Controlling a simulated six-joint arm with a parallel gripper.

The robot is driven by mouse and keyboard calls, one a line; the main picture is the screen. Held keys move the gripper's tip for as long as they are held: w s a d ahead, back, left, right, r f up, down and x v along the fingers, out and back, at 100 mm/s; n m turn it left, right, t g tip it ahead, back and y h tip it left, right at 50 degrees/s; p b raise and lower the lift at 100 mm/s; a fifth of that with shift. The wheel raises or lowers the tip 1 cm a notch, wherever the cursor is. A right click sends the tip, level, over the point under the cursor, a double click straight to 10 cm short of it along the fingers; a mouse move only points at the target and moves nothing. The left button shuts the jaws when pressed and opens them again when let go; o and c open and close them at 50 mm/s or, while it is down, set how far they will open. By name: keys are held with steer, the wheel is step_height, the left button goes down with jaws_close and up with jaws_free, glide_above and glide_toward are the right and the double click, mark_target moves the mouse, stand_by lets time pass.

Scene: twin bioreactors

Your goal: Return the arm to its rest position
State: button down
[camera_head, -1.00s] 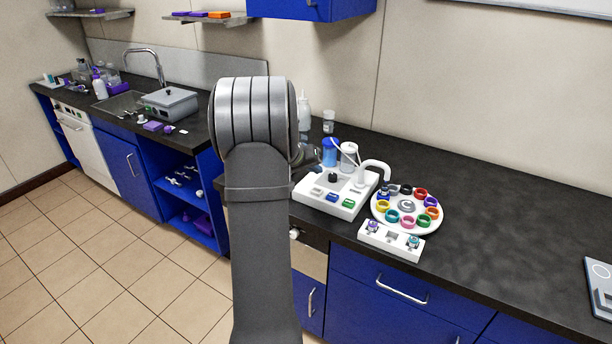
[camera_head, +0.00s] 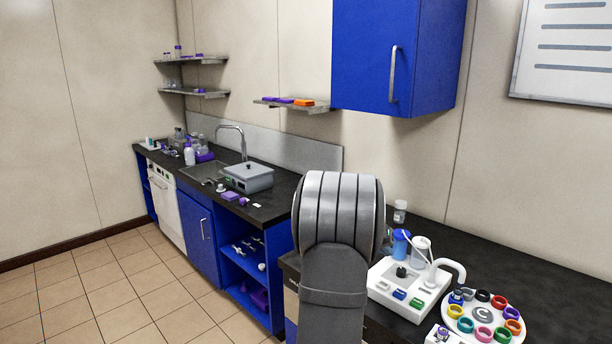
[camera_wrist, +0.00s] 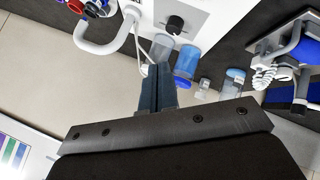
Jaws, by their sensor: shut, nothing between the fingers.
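My arm (camera_head: 337,215) stands upright in the lower middle of the head view, and its thick grey joint hides my gripper there. In the wrist view my gripper (camera_wrist: 158,90) is shut, its two fingers together with nothing between them. Beyond the fingertips are a clear vessel (camera_wrist: 160,46) and a blue vessel (camera_wrist: 188,62). They stand by the white bioreactor station (camera_wrist: 205,18) with its black knob (camera_wrist: 175,25). I cannot tell whether the fingers touch anything. The station (camera_head: 385,291) is to the right of my arm in the head view.
A round carousel of coloured rings (camera_head: 482,340) stands right of the station, with a white hooked spout (camera_head: 450,264) between. A small capped jar (camera_head: 400,211) is behind. A blue wall cupboard (camera_head: 388,60) hangs above. The grey box (camera_head: 248,178) and sink are left. Floor (camera_head: 110,290) is clear.

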glide_above(381, 285)
steer(key=shift+s+a+f, duration=0.1)
steer(key=shift+f, duration=1.15)
steer(key=shift+s+f, duration=0.1)
steer(key=shift+f, duration=1.15)
steer(key=shift+w+f, duration=0.15)
steer(key=shift+f, duration=0.2)
step_height(381, 285, up, 6)
steer(key=s+d+f, duration=0.1)
steer(key=f, duration=0.1)
steer(key=s+d+f, duration=0.1)
steer(key=s+f, duration=0.1)
steer(key=s+d+f, duration=0.1)
steer(key=d, duration=0.1)
steer(key=shift+s+d+f, duration=0.1)
steer(key=shift+s+f, duration=0.05)
steer(key=shift+f, duration=0.25)
step_height(381, 285, up, 5)
steer(key=shift+f, duration=2.2)
steer(key=shift+r, duration=2.45)
